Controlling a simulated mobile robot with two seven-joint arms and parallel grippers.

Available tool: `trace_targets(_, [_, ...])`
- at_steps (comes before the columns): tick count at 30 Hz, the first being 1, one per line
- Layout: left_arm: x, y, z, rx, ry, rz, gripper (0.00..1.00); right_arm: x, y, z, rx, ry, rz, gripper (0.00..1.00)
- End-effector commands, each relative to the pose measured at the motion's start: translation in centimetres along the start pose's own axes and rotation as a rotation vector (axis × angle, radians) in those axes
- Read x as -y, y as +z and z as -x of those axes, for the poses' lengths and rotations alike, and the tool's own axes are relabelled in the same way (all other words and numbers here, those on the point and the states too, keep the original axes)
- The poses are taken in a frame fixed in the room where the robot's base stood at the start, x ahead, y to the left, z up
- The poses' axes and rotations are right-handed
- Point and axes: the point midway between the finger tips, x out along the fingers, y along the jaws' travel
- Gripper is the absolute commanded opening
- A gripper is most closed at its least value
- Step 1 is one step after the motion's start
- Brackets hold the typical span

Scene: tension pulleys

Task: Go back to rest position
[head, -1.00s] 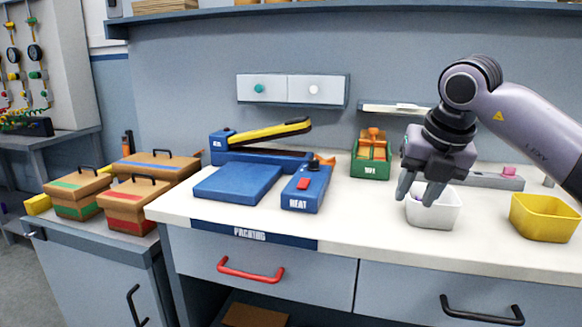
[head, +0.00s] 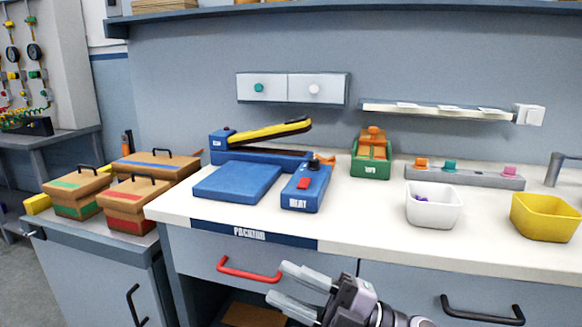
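My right gripper (head: 285,283) is low in the head view, in front of the workbench drawers. Its fingers point left and stand apart, with nothing between them. It is clear of the bench top and overlaps the drawer front near the red handle (head: 249,269). My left gripper is not in the head view.
The bench (head: 375,217) holds a blue plate (head: 237,182), a blue heat box (head: 305,190), a green-orange device (head: 371,160), a white bin (head: 434,212) with a small purple item, and a yellow bin (head: 544,218). Lidded boxes (head: 122,203) stand at left. Drawer handles stick out.

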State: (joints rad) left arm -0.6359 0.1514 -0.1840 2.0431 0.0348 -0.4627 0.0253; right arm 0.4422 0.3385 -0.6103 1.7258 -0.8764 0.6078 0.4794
Motion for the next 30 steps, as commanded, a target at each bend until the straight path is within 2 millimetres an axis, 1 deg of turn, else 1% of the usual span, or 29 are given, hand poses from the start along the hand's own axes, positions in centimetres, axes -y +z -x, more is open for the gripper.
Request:
trace_targets(1, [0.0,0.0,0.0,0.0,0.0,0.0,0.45,0.4,0.6,1.0,0.06,0.078,-0.068,0.38])
trace_targets(5, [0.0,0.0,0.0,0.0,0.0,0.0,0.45,1.3,2.7,4.3,0.239,0.252,-0.224,0.38])
trace_targets(8, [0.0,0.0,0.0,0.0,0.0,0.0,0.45,2.9,4.4,7.7,0.397,0.358,-0.348,0.38])
trace_targets(11, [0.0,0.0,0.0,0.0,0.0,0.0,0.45,5.3,5.8,11.5,0.568,0.442,-0.477,0.38])
trace_targets(12, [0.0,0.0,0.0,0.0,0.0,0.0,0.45,6.5,6.2,13.1,0.638,0.468,-0.528,0.38])
trace_targets(14, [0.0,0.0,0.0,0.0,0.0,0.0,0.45,8.5,6.6,15.7,0.747,0.5,-0.608,0.38])
trace_targets(15, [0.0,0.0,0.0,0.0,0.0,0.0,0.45,10.0,6.7,17.4,0.819,0.516,-0.661,0.38])
trace_targets(17, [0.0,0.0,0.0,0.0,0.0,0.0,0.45,12.3,6.5,19.9,0.925,0.532,-0.741,0.38])
trace_targets(18, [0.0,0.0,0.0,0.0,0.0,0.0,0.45,13.9,6.3,21.6,0.993,0.539,-0.793,0.38])
trace_targets(20, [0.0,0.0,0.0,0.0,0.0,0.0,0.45,16.1,5.6,23.8,1.087,0.542,-0.866,0.38])
trace_targets(21, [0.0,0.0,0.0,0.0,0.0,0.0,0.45,17.6,5.0,25.2,1.145,0.54,-0.913,0.38])
trace_targets(24, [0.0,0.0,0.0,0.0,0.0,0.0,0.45,21.0,3.2,28.3,1.277,0.528,-1.025,0.38])
trace_targets(26, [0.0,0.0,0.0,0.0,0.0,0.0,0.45,22.9,1.9,29.9,1.35,0.514,-1.089,0.38])
trace_targets(28, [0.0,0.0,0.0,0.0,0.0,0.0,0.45,25.0,0.1,31.7,1.429,0.494,-1.163,0.38])
trace_targets(30, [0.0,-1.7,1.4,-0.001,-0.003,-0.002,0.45,22.8,-0.5,30.9,1.424,0.496,-1.155,0.38])
